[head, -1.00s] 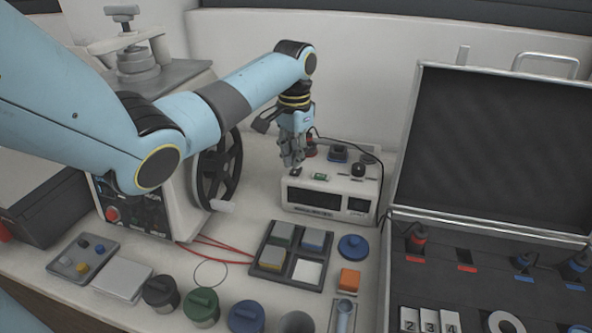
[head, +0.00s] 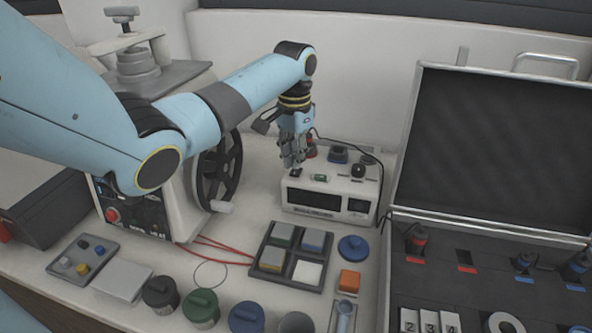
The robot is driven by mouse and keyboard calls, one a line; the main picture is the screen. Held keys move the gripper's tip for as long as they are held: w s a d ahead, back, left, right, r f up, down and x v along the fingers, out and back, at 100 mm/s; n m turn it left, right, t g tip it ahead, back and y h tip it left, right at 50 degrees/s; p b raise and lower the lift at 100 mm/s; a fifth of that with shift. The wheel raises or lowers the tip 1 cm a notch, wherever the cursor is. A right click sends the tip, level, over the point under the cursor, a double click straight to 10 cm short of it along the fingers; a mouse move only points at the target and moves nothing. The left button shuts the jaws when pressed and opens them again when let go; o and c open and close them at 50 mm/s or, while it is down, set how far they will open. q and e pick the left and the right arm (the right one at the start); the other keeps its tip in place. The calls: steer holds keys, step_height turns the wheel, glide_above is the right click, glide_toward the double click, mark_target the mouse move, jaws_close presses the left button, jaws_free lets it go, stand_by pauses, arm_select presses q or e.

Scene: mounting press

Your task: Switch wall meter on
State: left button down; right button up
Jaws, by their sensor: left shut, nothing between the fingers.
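The meter is a white box (head: 337,218) at the back of the bench, with a wide dark window (head: 314,199) and a smaller window (head: 357,205) on its front. Its top carries a small dark switch (head: 296,172) at the left, a green-marked part (head: 319,177), a black knob (head: 358,170) and red and dark terminals behind. My left gripper (head: 291,164) points down over the top left of the meter, shut and empty, with its tips at or just above the switch. I cannot tell whether they touch it. My right gripper is out of view.
A press with a black handwheel (head: 232,170) stands left of the meter. An open case (head: 408,215) with a raised lid is at the right. A tray of blocks (head: 258,243), a blue lid (head: 353,247) and several jars stand in front. A black cable runs behind the meter.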

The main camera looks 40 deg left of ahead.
mark_target(294, 173)
arm_select(q)
steer(key=shift+f, duration=0.4)
steer(key=shift+s+f+b, duration=0.1)
steer(key=shift+f+b, duration=0.45)
steer(key=shift+f, duration=0.3)
stand_by(0.6)
steer(key=shift+r+p, duration=0.75)
steer(key=shift+p, duration=0.25)
step_height(294, 173, up, 6)
steer(key=p, duration=0.6)
steer(key=shift+f, duration=0.2)
steer(key=shift+f, duration=0.1)
